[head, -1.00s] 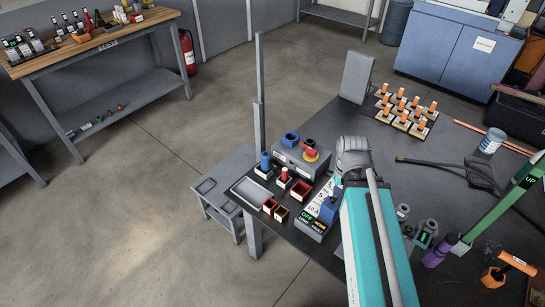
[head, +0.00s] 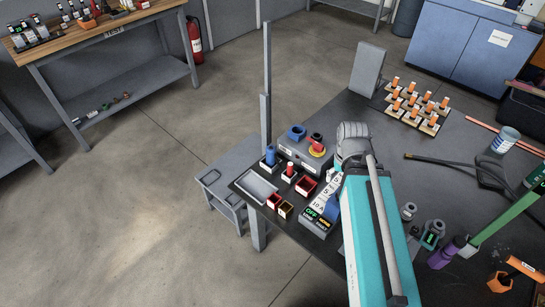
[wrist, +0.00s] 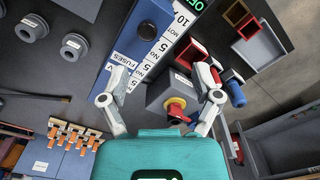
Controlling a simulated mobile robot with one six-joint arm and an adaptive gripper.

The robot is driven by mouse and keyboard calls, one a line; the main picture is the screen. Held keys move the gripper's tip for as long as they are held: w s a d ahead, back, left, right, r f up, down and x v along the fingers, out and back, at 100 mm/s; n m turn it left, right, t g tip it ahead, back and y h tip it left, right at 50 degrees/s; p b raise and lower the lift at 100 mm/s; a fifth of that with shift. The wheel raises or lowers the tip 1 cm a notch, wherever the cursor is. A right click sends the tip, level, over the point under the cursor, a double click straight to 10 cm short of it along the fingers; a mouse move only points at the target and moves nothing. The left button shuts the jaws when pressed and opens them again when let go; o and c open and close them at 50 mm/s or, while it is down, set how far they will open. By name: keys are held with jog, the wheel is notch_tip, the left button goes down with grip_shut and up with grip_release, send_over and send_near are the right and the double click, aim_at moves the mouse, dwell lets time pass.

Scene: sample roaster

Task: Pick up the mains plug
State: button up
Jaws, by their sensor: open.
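Two plug-like pieces stand at the table's left corner in the head view: a blue one (head: 269,157) and a red one (head: 289,169). I cannot tell which is the mains plug. In the wrist view the blue piece (wrist: 236,92) and the red piece (wrist: 208,77) lie right of my gripper (wrist: 162,70), the red one close by its right finger. My gripper is open and empty, above the labelled fuse panel (wrist: 157,62) and the grey box with a red button on yellow (wrist: 176,108). My arm hides the gripper in the head view.
A grey tray (head: 257,187) and small red boxes (head: 306,187) crowd the table corner. A tall grey post (head: 267,85) stands behind. Orange-topped pieces (head: 412,106) stand farther back, and a black cable (head: 450,160) lies right of my arm. The right table has some bare room.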

jog(key=shift+o, duration=0.3)
jog(key=w+a+f+n+b, duration=0.2)
jog(key=w+a+n, duration=0.7)
jog(key=w, duration=0.7)
jog(key=a, duration=0.3)
jog(key=shift+w+f, duration=0.15)
jog(key=n+b, duration=0.2)
jog(key=n, duration=0.6)
send_over(271, 148)
jog(key=f, duration=0.1)
jog(key=shift+w+a+f, duration=0.15)
jog(key=shift+w+a, duration=0.05)
jog(key=shift+w, duration=0.05)
notch_tip(271, 148, down, 9)
jog(key=b, duration=0.8)
jog(key=shift+r, duration=0.2)
jog(key=shift+s+f, duration=0.1)
jog(key=shift+d+f+b, duration=0.15)
jog(key=shift+f+b, duration=2.35)
jog(key=shift+b, duration=0.2)
jog(key=shift+c, duration=0.3)
jog(key=shift+s, duration=0.1)
jog(key=c, duration=1.3)
